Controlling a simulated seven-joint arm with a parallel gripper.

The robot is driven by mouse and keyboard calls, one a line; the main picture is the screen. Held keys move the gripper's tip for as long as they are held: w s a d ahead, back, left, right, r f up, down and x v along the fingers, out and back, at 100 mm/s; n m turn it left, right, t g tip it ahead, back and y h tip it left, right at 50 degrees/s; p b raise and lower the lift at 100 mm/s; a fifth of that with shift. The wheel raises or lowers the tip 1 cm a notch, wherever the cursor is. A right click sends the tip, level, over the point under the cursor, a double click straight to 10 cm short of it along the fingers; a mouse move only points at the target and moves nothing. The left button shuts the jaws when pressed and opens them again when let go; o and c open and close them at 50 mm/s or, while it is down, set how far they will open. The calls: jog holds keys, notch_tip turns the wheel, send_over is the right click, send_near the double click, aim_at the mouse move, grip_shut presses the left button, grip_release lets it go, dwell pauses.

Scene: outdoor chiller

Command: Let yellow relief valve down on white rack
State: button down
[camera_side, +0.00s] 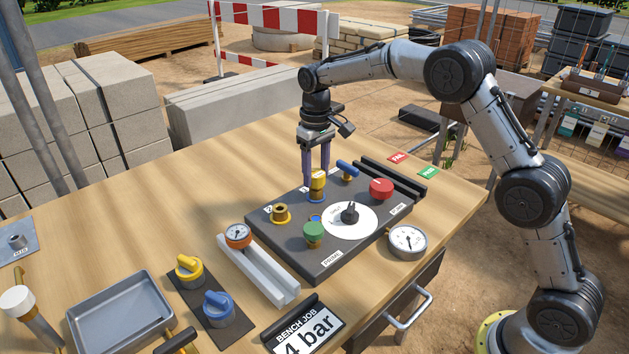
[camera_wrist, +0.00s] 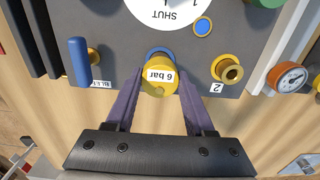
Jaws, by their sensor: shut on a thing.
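The yellow relief valve (camera_side: 317,181), marked "6 bar" in the wrist view (camera_wrist: 159,84), is upright at a blue-ringed port on the back edge of the dark panel. My gripper (camera_side: 317,172) points straight down with its purple fingers shut on the valve, one on each side; it also shows in the wrist view (camera_wrist: 158,78). I cannot tell whether the valve is seated in the port or just above it. The white rack (camera_side: 272,279) is a pale channel along the panel's left side. An orange-rimmed gauge (camera_side: 238,235) sits at its back end; its front part is empty.
The dark panel (camera_side: 300,262) carries a brass fitting (camera_side: 281,213), a green knob (camera_side: 313,234), a black selector (camera_side: 350,213), a red knob (camera_side: 381,188) and a blue-handled valve (camera_side: 347,170). A white gauge (camera_side: 407,241) is at right. Bare wood lies behind and left.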

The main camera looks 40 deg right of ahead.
aim_at(316, 173)
jog(key=shift+r, duration=0.75)
dwell(0.3)
jog(key=shift+r, duration=2.55)
jog(key=c, duration=0.9)
grip_release()
grip_shut()
